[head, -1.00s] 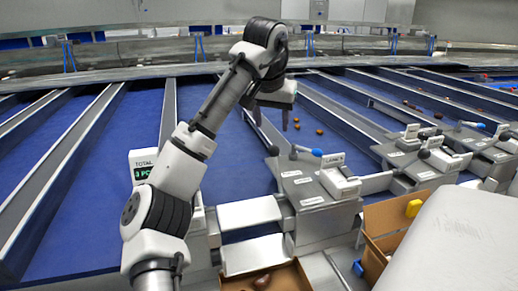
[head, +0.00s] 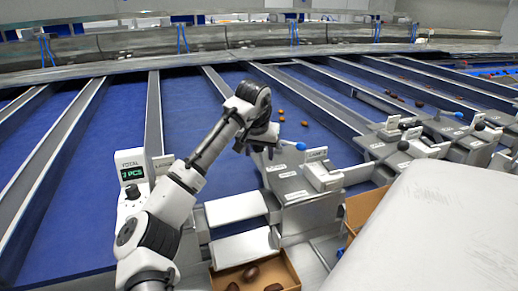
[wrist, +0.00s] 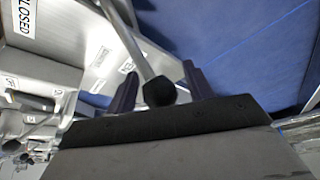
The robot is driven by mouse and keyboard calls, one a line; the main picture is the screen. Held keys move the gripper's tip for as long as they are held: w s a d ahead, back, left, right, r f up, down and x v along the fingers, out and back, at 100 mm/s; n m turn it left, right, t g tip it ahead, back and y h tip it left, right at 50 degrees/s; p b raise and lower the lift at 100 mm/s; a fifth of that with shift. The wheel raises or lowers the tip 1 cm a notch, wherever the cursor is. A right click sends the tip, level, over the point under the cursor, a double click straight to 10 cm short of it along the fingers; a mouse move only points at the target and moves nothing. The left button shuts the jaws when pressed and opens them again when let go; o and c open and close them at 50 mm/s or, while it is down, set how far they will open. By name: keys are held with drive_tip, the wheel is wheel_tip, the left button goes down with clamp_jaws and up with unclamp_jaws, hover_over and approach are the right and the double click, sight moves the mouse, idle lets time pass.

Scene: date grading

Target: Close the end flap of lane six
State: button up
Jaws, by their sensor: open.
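My gripper (head: 262,150) is open, low over the grey station (head: 300,185) whose small sign seems to read LANE, its number too small to be sure of. In the wrist view my two dark fingers (wrist: 160,88) stand on either side of a black ball knob (wrist: 159,92) on a metal rod, not closed on it. A label reading CLOSED (wrist: 24,22) shows at the upper left there. In the head view the knob is hidden by my gripper. I cannot make out the end flap itself or its position.
Several dates (head: 304,123) lie on the blue belt beyond. White chute plates (head: 235,208) lead down to a cardboard box (head: 290,270) with dates in it. A white padded shape (head: 430,225) fills the lower right.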

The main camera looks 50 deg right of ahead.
clamp_jaws()
idle(0.4)
